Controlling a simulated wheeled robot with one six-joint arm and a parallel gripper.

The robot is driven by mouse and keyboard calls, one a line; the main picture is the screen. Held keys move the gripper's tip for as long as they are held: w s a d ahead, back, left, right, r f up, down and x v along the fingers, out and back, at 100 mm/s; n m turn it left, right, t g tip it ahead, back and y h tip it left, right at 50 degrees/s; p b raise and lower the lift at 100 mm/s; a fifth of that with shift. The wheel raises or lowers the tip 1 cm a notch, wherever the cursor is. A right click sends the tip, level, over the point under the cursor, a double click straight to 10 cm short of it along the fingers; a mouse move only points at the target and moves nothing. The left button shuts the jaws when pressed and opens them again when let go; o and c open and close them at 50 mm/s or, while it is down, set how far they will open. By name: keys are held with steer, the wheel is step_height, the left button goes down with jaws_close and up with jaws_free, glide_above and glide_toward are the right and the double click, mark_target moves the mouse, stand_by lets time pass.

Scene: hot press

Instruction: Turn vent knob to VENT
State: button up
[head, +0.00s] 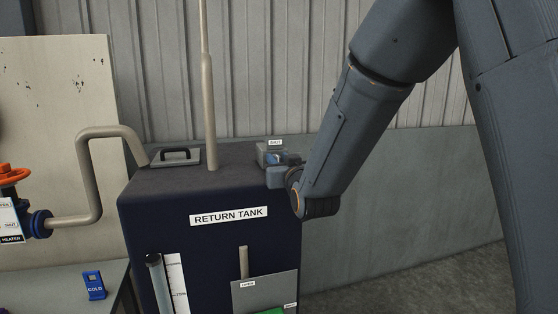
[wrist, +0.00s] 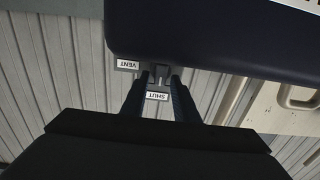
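The vent knob (wrist: 159,73) is a small grey piece on the tank's edge in the wrist view. It sits between the tips of my gripper (wrist: 161,78). The dark fingers lie on either side of it; I cannot tell whether they press on it. A SHUT label (wrist: 157,96) shows between the fingers, and a VENT label (wrist: 128,65) lies to the left of the knob. In the head view, my gripper (head: 283,165) is at the grey vent box (head: 268,152) on the tank's top right corner, under a SHUT tag (head: 275,142). My wrist partly hides the knob there.
The dark return tank (head: 212,245) stands in the middle, with a tall pipe (head: 207,90) and a black handle (head: 175,153) on top. Floor at right is clear.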

steer(key=c, duration=0.5)
steer(key=shift+m+b, duration=0.4)
steer(key=m+b, duration=0.4)
steer(key=m, duration=0.1)
steer(key=shift+w+d+f+b, duration=0.15)
steer(key=shift+d+f+b, duration=0.05)
steer(key=shift+d+b, duration=0.2)
steer(key=m+b, duration=0.3)
steer(key=m, duration=0.2)
steer(key=shift+d+f+b, duration=0.15)
steer(key=shift+f+b, duration=0.05)
steer(key=shift+b, duration=0.15)
steer(key=m+b, duration=0.3)
steer(key=m, duration=0.1)
steer(key=shift+d+f, duration=0.15)
steer(key=shift+a, duration=0.2)
